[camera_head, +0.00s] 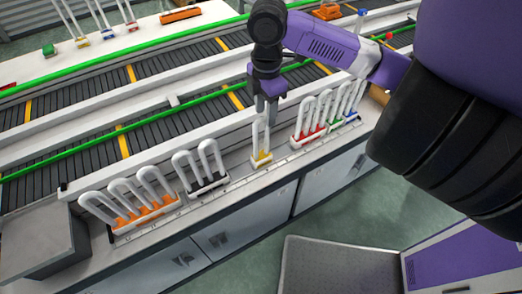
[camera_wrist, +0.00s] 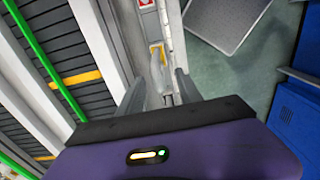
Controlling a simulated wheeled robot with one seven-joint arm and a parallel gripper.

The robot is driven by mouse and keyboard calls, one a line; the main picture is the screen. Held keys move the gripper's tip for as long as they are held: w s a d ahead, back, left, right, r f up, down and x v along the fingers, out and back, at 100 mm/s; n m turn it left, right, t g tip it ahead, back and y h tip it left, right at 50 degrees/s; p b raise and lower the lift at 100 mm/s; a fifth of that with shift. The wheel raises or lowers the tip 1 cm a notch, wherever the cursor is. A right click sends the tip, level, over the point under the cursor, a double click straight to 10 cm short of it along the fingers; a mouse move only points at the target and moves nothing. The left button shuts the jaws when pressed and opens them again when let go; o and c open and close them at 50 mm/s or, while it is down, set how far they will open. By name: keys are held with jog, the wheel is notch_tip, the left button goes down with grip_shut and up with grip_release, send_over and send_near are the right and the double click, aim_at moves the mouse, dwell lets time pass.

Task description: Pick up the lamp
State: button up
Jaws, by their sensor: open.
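Several white U-shaped lamp tubes stand upright in coloured bases along the near counter. A single lamp with a yellow base (camera_head: 261,146) stands in the middle of the row, and it also shows in the wrist view (camera_wrist: 156,62). My gripper (camera_head: 266,108) points down over the top of this lamp, with its fingers open. In the wrist view my gripper (camera_wrist: 160,98) has a finger on either side of the white tube. I cannot tell whether the fingers touch it.
Lamps with black bases (camera_head: 205,183) and orange bases (camera_head: 135,213) stand to the left. Red-based lamps (camera_head: 312,127) stand close on the right. Conveyor belts (camera_head: 90,155) with green rails run behind the counter. A grey box (camera_head: 40,240) sits at the left end.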

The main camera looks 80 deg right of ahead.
notch_tip(320, 180, down, 2)
jog(key=shift+s+f, duration=0.15)
jog(key=shift+f, duration=0.1)
jog(key=shift+w+f+p, duration=0.25)
jog(key=shift+f+p, duration=0.05)
jog(key=shift+f, duration=1)
jog(key=shift+w+f+p, duration=0.25)
jog(key=shift+f+p, duration=0.05)
jog(key=shift+f, duration=1)
grip_shut()
